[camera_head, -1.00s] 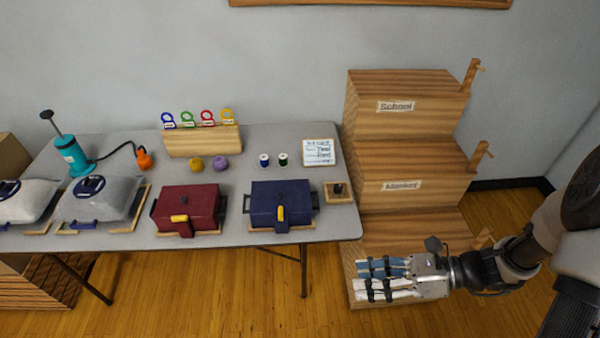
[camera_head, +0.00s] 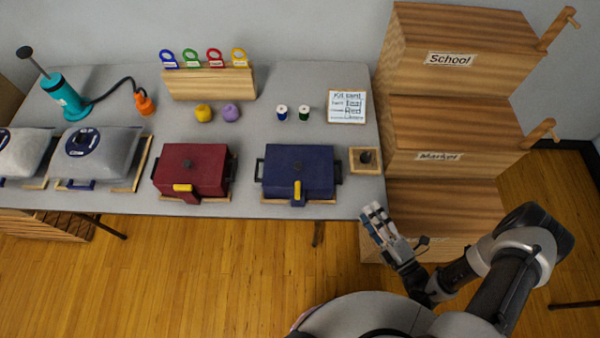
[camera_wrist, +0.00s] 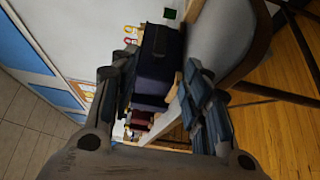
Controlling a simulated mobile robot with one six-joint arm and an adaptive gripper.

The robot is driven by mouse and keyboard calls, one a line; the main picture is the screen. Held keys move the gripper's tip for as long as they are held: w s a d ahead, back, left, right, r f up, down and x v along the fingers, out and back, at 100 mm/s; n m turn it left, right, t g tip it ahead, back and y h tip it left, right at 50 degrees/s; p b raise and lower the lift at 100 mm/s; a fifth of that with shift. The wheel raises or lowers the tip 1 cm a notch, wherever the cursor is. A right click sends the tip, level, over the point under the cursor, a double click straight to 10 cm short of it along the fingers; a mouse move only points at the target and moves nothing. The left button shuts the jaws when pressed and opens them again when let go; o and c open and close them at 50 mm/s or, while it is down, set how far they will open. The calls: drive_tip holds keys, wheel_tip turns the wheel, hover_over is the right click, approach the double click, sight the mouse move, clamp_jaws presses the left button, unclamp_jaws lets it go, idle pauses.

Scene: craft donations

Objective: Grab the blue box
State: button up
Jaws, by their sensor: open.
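The blue box (camera_head: 298,170) sits on the grey table, right of the red box, with a yellow latch on its front and black handles at its sides. In the wrist view the blue box (camera_wrist: 160,52) shows sideways, ahead and between the fingers. My gripper (camera_head: 376,222) is open and empty, just off the table's front right corner, to the right of and nearer than the blue box. It also shows in the wrist view (camera_wrist: 160,95), with fingers apart. Nothing touches the blue box from my gripper.
The red box (camera_head: 194,170) stands close left of the blue box. A small wooden block with a dark knob (camera_head: 365,160) lies at its right. Wooden steps (camera_head: 445,115) labelled School and Market rise to the right. Spools (camera_head: 304,113) and a card (camera_head: 346,106) lie behind.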

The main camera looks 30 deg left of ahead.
drive_tip(key=b+x, duration=0.1)
drive_tip(key=x, duration=0.8)
drive_tip(key=shift+a, duration=0.2)
drive_tip(key=shift+w+b+x, duration=0.15)
drive_tip(key=shift+b+x, duration=0.25)
drive_tip(key=shift+x, duration=1.1)
drive_tip(key=shift+w+b+x, duration=0.2)
drive_tip(key=shift+b+x, duration=0.2)
drive_tip(key=shift+x, duration=1.05)
drive_tip(key=shift+d, duration=0.25)
drive_tip(key=shift+c, duration=0.2)
clamp_jaws()
